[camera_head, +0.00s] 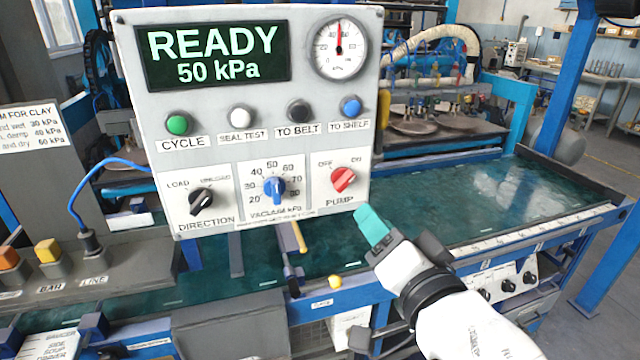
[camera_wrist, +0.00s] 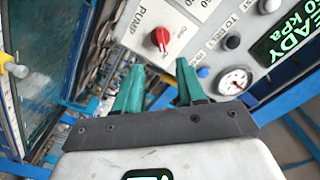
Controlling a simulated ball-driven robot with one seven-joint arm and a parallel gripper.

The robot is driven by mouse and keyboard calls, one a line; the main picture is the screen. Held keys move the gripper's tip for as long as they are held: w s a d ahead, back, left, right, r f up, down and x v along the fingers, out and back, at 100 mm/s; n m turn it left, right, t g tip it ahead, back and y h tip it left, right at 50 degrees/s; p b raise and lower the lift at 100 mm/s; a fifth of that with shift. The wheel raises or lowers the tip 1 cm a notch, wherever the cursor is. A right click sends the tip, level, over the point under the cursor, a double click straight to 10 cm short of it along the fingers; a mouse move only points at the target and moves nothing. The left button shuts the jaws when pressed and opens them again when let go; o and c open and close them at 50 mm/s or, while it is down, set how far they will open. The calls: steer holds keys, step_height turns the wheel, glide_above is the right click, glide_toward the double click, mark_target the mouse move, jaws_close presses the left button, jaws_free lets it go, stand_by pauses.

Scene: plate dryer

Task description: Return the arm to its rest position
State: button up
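My gripper (camera_head: 372,224) is in front of the lower right corner of the grey control panel (camera_head: 225,130) in the head view. Its teal fingers stand apart with nothing between them in the wrist view (camera_wrist: 158,66). The red pump knob (camera_head: 343,180) is just up and left of the fingers in the head view; its mark seems turned towards ON. It also shows in the wrist view (camera_wrist: 160,38), beyond the fingertips and apart from them. The display (camera_head: 213,55) reads READY, 50 kPa. My arm reaches in from the lower right.
The blue vacuum knob (camera_head: 274,190) points near 50. The direction knob (camera_head: 201,201) and a row of buttons are also on the panel. A wet green belt table (camera_head: 520,200) lies behind and right.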

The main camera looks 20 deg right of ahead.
steer(key=s+d+f+n+g, duration=0.2)
steer(key=s+f+g, duration=0.1)
steer(key=f, duration=0.5)
steer(key=s+d+f+n+g+h, duration=0.1)
steer(key=s+d+f+g, duration=0.15)
steer(key=f, duration=0.65)
steer(key=s+d+f+n+g, duration=0.2)
steer(key=s+f+g, duration=0.2)
steer(key=f, duration=0.4)
steer(key=s+d+f+n+g, duration=0.1)
steer(key=s+f+n+g, duration=0.2)
steer(key=s+f+g, duration=0.4)
steer(key=s+f, duration=0.6)
steer(key=s, duration=0.4)
steer(key=shift+s+d+f+n+y, duration=0.2)
steer(key=shift+s+f+n+y, duration=0.1)
steer(key=shift+n+y, duration=0.1)
steer(key=shift+g, duration=0.25)
